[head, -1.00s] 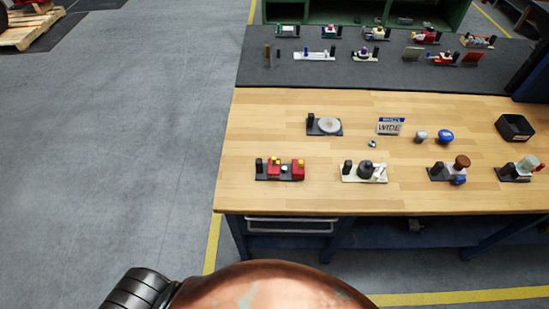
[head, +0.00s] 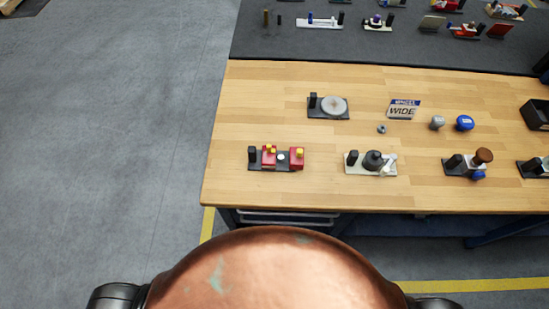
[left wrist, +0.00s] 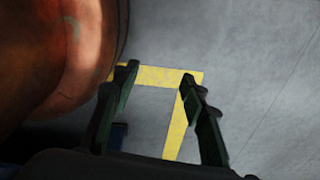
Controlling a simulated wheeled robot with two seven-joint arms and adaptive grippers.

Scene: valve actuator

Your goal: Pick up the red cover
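A red part with yellow tops (head: 269,156) sits on a black base (head: 256,167) at the front left of the wooden table in the head view. A second red block (head: 297,159) stands at the right end of the same base, with a white round piece between them. I cannot tell which red part is the cover. My left gripper (left wrist: 159,78) shows in the left wrist view with its two dark fingers apart and nothing between them. It hangs over the grey floor, away from the table. My right gripper is not in view.
The wooden table (head: 230,188) holds a disc fixture (head: 333,106), a white fixture (head: 371,162), a brown-knobbed fixture (head: 467,163), a blue knob (head: 464,123) and a sign (head: 403,109). A dark mat (head: 380,45) with several fixtures lies behind. The floor left is clear.

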